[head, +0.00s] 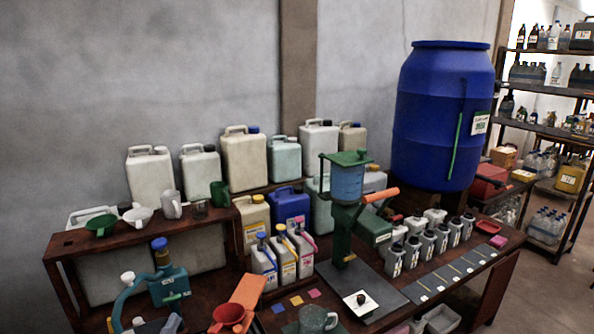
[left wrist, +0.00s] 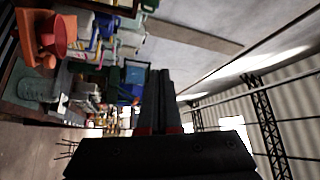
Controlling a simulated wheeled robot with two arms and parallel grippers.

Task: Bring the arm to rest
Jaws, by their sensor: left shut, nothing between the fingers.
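The fingers point out over the room, clear of anything I can make out. The wrist picture is turned on its side. My right gripper is in neither view.
A teal can-like body (head: 170,287) with a curved tube stands close by on the left. A clear jug (head: 317,320), a green hand press (head: 345,215) and several small bottles crowd the bench. Jerrycans line the wall; a blue barrel (head: 442,115) stands behind.

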